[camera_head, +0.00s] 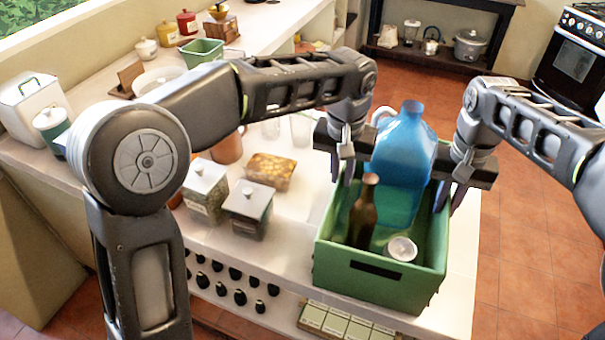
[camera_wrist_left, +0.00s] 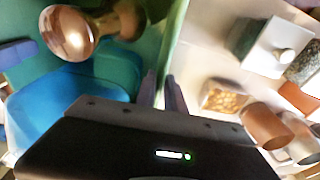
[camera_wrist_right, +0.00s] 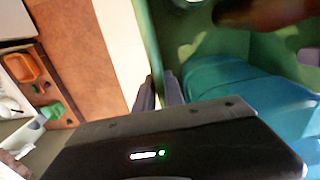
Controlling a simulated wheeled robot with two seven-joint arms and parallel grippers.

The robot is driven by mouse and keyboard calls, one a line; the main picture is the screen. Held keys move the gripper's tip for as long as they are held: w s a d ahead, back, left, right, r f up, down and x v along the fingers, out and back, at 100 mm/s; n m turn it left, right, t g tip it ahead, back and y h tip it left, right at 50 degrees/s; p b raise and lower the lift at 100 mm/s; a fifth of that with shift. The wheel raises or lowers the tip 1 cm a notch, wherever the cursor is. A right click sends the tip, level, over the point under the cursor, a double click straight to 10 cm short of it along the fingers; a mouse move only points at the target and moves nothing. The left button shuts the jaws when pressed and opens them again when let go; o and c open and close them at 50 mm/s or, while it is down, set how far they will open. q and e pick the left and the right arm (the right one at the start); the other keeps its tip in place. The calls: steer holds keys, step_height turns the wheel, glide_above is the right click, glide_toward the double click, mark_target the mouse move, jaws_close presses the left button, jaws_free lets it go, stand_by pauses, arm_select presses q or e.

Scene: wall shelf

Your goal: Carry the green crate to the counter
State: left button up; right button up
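The green crate (camera_head: 380,285) is at the right end of the white counter (camera_head: 285,215), upright, near the front edge. I cannot tell whether its bottom touches the counter. It holds a blue jug (camera_head: 402,150), a brown bottle (camera_head: 364,212) and a white-lidded item (camera_head: 401,249). My left gripper (camera_head: 345,168) is shut on the crate's left wall, which runs between its fingers in the left wrist view (camera_wrist_left: 163,92). My right gripper (camera_head: 452,192) is shut on the right wall, also seen between the fingers in the right wrist view (camera_wrist_right: 158,92).
Left of the crate stand two lidded glass jars (camera_head: 247,208) (camera_head: 205,188), a box of orange-brown food (camera_head: 270,171) and a copper-coloured mug (camera_head: 228,147). Further back are a small green bin (camera_head: 201,52) and canisters (camera_head: 187,22). Open tiled floor (camera_head: 530,230) lies to the right.

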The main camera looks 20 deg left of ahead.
arm_select(q)
steer(key=shift+o, duration=1.4)
arm_select(e)
steer(key=shift+o, duration=1.4)
arm_select(q)
steer(key=shift+r, duration=0.15)
steer(key=r, duration=0.4)
steer(key=s+r, duration=0.1)
steer(key=r, duration=0.2)
steer(key=shift+r, duration=0.1)
